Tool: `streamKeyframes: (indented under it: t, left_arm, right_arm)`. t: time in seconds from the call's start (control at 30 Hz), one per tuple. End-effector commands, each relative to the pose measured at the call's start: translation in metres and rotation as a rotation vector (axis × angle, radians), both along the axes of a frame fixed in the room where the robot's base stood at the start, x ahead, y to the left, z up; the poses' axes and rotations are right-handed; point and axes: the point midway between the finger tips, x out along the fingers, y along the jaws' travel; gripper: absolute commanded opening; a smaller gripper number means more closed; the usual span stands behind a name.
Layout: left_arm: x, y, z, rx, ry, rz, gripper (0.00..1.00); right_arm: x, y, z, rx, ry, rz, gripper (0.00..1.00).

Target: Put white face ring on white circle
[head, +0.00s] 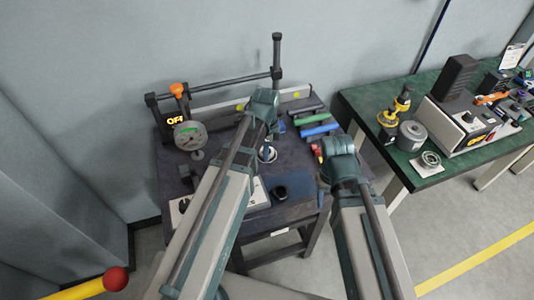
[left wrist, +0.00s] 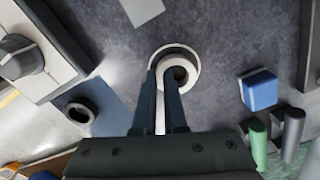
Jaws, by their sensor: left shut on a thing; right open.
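My left gripper (left wrist: 161,76) is shut on the white face ring (left wrist: 187,86), a small pale ring with a dark hole. The white circle (left wrist: 166,49) is a larger pale outline on the dark tabletop. In the left wrist view the ring overlaps the circle's lower right part, off its centre; whether it touches the table is unclear. In the head view my left gripper (head: 264,140) points down at the circle (head: 272,156), and the ring is hard to make out. My right gripper (head: 338,160) is open and empty at the table's right side.
A black ring (left wrist: 79,111) lies on a blue pad. A blue block (left wrist: 259,89) and a green cylinder (left wrist: 257,143) stand to the right. A control box (left wrist: 38,47) is at left. A gauge (head: 189,135) stands at the back left. A green table (head: 370,120) stands at right.

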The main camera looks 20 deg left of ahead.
Motion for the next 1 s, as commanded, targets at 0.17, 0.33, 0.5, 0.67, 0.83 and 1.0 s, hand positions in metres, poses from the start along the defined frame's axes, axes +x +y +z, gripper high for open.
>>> streamKeyframes:
  t: [0.17, 0.33, 0.5, 0.67, 0.83, 1.0]
  left_arm:
    - [0.0, 0.0, -0.002, 0.0, 0.0, 0.0, 0.29]
    - [0.0, 0.0, -0.002, 0.0, 0.0, 0.0, 0.39]
    - [0.0, 0.0, -0.002, 0.0, 0.0, 0.0, 0.39]
    - [0.0, 0.0, 0.003, 0.0, 0.0, 0.0, 0.39]
    - [0.0, 0.0, 0.018, 0.0, 0.0, 0.0, 0.39]
    - [0.0, 0.0, 0.04, 0.0, 0.0, 0.0, 0.39]
  right_arm:
    - [0.0, 0.0, -0.002, 0.0, 0.0, 0.0, 0.5]
    - [0.0, 0.0, -0.002, 0.0, 0.0, 0.0, 0.5]
    - [0.0, 0.0, -0.002, 0.0, 0.0, 0.0, 0.5]
    - [0.0, 0.0, 0.003, 0.0, 0.0, 0.0, 0.5]
    - [0.0, 0.0, 0.018, 0.0, 0.0, 0.0, 0.5]
    - [0.0, 0.0, 0.04, 0.0, 0.0, 0.0, 0.5]
